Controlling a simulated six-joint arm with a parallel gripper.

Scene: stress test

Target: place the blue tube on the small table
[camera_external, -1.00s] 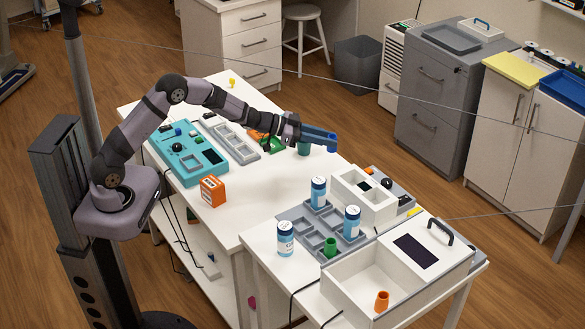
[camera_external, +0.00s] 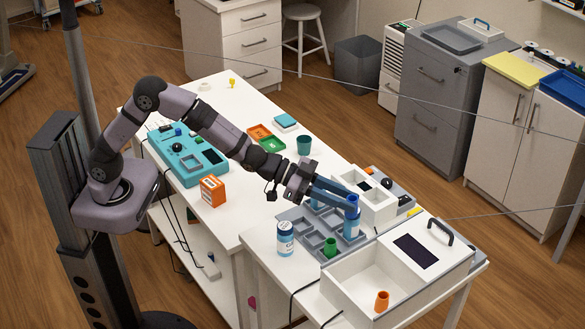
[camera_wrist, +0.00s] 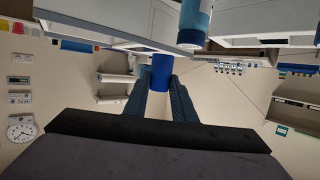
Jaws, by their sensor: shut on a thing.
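The blue tube (camera_external: 352,203) is held at the tips of my gripper (camera_external: 342,193), above the small table (camera_external: 260,237). In the wrist view the blue tube (camera_wrist: 161,72) sits between the two finger ends of my gripper (camera_wrist: 159,88), which is shut on it. In the external view the tube overlaps the top of a blue-and-white bottle (camera_external: 351,227) in the grey tray (camera_external: 294,215). I cannot tell the height between them. The other bottle at the tray's back is mostly hidden behind my gripper.
A blue-and-white bottle (camera_external: 285,241) stands at the left front. A green cup (camera_external: 330,246) sits in the tray. A white organizer (camera_external: 380,208), an open white box (camera_external: 345,291) with an orange cup (camera_external: 382,300), and its handled lid (camera_external: 441,229) crowd the right.

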